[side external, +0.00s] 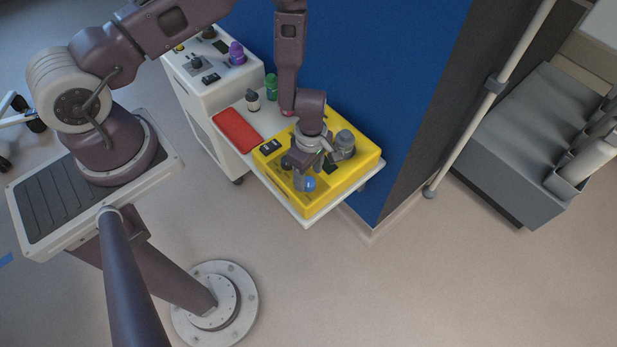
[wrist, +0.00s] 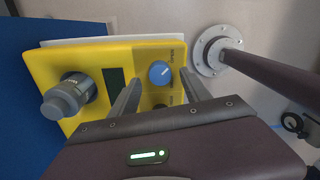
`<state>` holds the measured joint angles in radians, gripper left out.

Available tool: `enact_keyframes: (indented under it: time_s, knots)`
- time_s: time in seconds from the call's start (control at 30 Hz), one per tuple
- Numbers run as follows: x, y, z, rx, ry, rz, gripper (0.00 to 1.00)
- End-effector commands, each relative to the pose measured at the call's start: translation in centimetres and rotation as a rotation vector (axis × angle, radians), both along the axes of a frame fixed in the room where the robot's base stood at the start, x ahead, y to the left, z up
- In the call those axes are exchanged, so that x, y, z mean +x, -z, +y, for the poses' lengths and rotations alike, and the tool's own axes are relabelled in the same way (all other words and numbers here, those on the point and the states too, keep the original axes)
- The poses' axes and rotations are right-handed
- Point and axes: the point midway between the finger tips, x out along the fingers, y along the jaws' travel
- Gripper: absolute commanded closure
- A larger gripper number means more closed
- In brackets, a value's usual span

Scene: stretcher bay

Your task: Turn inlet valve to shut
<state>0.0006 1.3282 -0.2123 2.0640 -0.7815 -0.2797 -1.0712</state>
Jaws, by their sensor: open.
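A yellow unit (side external: 340,175) sits on the white cart shelf, and it also fills much of the wrist view (wrist: 45,65). It carries a blue knob (wrist: 160,73) with a white pointer line, a dark screen (wrist: 117,86) and a large grey cylindrical fitting (wrist: 68,95). I cannot read the labels to tell which one is the inlet valve. My gripper (side external: 301,178) is over the front part of the unit, fingers down and open. In the wrist view the blue knob shows between my fingertips (wrist: 161,80). I cannot tell whether they touch it.
A red tray (side external: 238,131), a green bottle (side external: 271,88) and a small dark-capped bottle (side external: 253,101) stand beside the unit. A purple bottle (side external: 237,54) is on the higher cart top. A blue wall panel (side external: 385,75) rises close behind.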

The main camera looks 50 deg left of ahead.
Motion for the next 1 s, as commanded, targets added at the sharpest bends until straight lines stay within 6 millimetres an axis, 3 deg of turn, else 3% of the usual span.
enact_keyframes:
  time_s: [0.17, 0.43, 0.7, 1.0]
  knots:
    - [-0.1, 2.2, 0.0, -0.001, 0.002, 0.000, 0.45]
    - [-0.1, 2.5, 0.0, -0.001, 0.003, -0.001, 0.45]
    - [-0.1, 2.4, 0.0, -0.001, 0.004, 0.000, 0.98]
    - [-0.1, 2.4, 0.0, -0.001, 0.032, 0.000, 1.00]
